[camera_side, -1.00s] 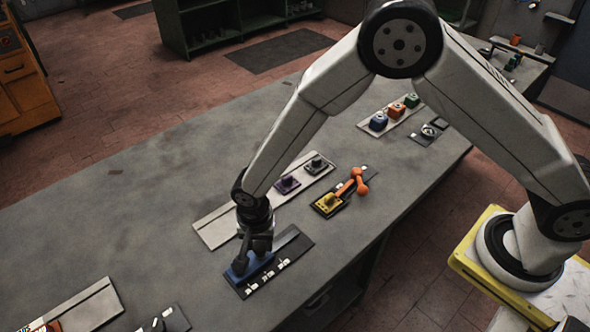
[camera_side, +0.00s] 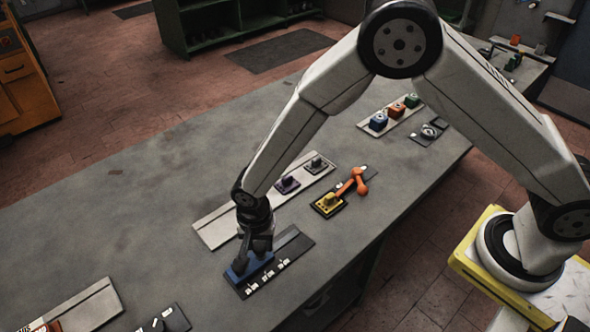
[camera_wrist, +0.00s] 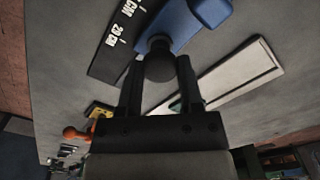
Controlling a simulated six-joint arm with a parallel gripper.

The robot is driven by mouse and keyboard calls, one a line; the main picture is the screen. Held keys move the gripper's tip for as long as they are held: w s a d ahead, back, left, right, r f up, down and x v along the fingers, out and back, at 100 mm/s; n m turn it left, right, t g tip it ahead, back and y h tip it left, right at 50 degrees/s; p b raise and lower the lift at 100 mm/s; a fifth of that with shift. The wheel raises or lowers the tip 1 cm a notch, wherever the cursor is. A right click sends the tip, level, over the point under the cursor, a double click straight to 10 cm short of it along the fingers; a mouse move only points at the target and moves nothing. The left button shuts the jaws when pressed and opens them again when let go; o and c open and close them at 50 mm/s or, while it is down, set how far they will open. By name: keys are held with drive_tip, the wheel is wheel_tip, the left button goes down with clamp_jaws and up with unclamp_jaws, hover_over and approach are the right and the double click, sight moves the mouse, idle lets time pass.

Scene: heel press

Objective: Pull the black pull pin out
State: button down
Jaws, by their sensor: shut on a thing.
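The black pull pin (camera_wrist: 160,62) shows in the wrist view as a round dark knob against the side of a blue block (camera_wrist: 172,25). My gripper (camera_wrist: 160,68) has one finger on each side of the knob and is shut on it. In the side view my gripper (camera_side: 256,250) points down at the blue block (camera_side: 248,268), which sits on a dark plate (camera_side: 296,240) with white markings. The pin itself is hidden there behind my gripper. How deep it sits in the block cannot be seen.
A yellow block (camera_side: 327,202) with an orange lever (camera_side: 356,182) stands to the right.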

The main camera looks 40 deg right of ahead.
sight(259, 245)
drive_tip(key=shift+r, duration=1.1)
drive_tip(key=shift+c, duration=1.2)
unclamp_jaws()
drive_tip(key=shift+r, duration=0.1)
wheel_tip(259, 245, up, 8)
drive_tip(key=shift+f, duration=0.2)
